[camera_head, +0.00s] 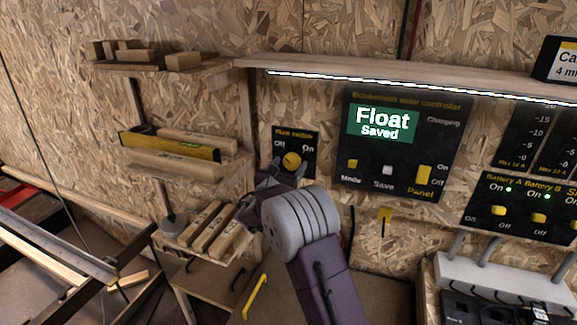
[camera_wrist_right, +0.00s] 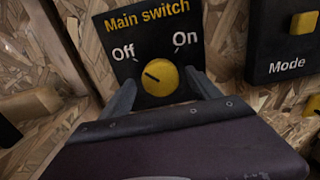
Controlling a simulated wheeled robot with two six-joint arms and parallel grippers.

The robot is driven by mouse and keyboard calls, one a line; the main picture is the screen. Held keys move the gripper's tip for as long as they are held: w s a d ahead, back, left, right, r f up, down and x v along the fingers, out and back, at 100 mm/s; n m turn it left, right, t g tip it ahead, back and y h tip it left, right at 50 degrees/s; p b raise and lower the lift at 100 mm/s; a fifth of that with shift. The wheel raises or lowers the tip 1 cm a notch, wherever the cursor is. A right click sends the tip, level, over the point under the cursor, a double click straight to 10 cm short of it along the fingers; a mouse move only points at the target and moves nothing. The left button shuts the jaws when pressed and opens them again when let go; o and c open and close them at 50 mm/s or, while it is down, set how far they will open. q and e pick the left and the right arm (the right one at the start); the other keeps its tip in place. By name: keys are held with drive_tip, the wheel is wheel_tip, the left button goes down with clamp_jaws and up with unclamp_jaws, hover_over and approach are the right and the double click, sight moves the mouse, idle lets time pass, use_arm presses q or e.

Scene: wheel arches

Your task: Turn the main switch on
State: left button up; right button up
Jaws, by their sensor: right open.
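The main switch is a black panel (camera_head: 308,141) on the chipboard wall with a round yellow knob (camera_head: 292,160). In the right wrist view the panel (camera_wrist_right: 148,42) reads "Off" at left and "On" at right. The dark mark on the knob (camera_wrist_right: 163,78) points up and left, on the Off side. My right gripper (camera_head: 288,174) is open, with one finger on each side of the knob. In the right wrist view its fingertips (camera_wrist_right: 160,88) flank the knob; I cannot tell whether they touch it. My left gripper is not in view.
A solar controller (camera_head: 398,145) reading "Float Saved" hangs to the right, with battery switches (camera_head: 517,208) beyond it. Shelves with wood blocks (camera_head: 215,228) and a yellow level (camera_head: 168,146) are at left. A wooden shelf edge (camera_head: 400,83) runs above.

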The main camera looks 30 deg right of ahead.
drive_tip(key=c, duration=1.4)
drive_tip(key=shift+o, duration=0.2)
drive_tip(key=shift+f+m+b, duration=0.2)
drive_tip(key=shift+m+b, duration=0.1)
drive_tip(key=shift+b, duration=0.35)
drive_tip(key=m+b, duration=0.2)
drive_tip(key=b, duration=0.1)
drive_tip(key=m+b, duration=0.1)
drive_tip(key=b, duration=0.2)
drive_tip(key=m+b, duration=0.2)
drive_tip(key=b, duration=0.1)
drive_tip(key=shift+s+f+m+b, duration=0.1)
drive_tip(key=shift+f+m+b, duration=0.2)
drive_tip(key=shift+b, duration=0.1)
drive_tip(key=m+b, duration=0.8)
drive_tip(key=b, duration=0.1)
drive_tip(key=shift+r+b, duration=0.2)
drive_tip(key=shift+b, duration=0.2)
drive_tip(key=shift+r+m+b, duration=0.2)
drive_tip(key=shift+m+b, duration=1.25)
drive_tip(key=shift+m, duration=0.45)
drive_tip(key=o, duration=1.4)
drive_tip(key=shift+c, duration=0.2)
drive_tip(key=shift+a, duration=0.1)
